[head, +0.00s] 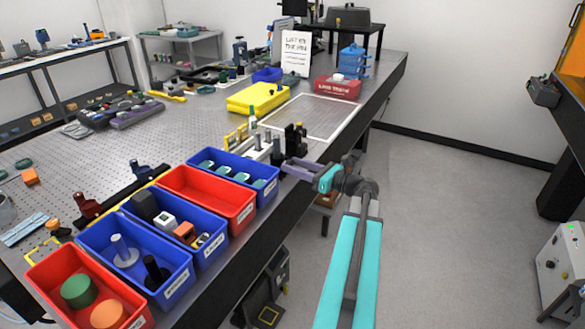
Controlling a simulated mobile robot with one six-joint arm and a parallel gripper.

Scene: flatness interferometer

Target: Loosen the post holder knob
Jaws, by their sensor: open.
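My gripper (288,166) reaches in from the right over the near edge of the optical table, at the end of my cyan and grey arm. It is open, and I see nothing held in it. Just beyond it stands a dark upright holder (296,138). Left of that are slim metal posts (276,148) on a pale base. The post holder knob is too small to make out here, and I cannot tell which of these uprights carries it. I cannot tell whether the gripper touches anything.
Blue bins (245,168) and red bins (210,192) line the near table edge left of my gripper. A yellow case (258,97), a red box (338,87) and a white sign (296,53) stand farther back. A white-outlined area (315,117) of the tabletop (130,150) is clear.

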